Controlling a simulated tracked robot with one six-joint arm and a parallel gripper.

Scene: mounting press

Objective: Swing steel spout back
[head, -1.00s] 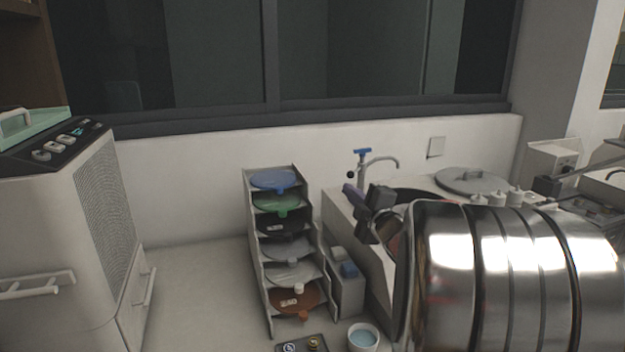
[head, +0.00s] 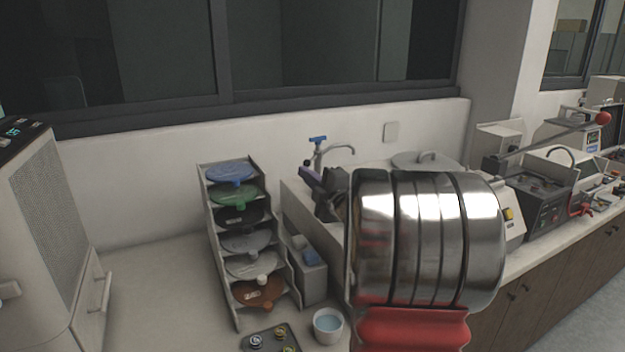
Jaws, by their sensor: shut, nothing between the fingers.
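A curved steel spout (head: 343,147) with a blue handle (head: 317,139) on its post stands at the back of the light counter unit, by the wall. Its free end bends to the right. My gripper (head: 309,173), dark with a purplish finger, is in front of and just below the spout's post in the head view. It looks shut and empty, and I cannot tell whether it touches the post. My shiny arm covers much of the basin below and right of the spout. A second curved spout (head: 562,150) stands over a machine farther right.
A tiered rack (head: 221,260) of coloured discs stands left of the basin unit. A cup of bluish liquid (head: 328,325) and a small dark tray (head: 269,341) are in front. A round grey lid (head: 428,160) lies behind my arm. A red-knobbed lever (head: 603,118) sticks out at right.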

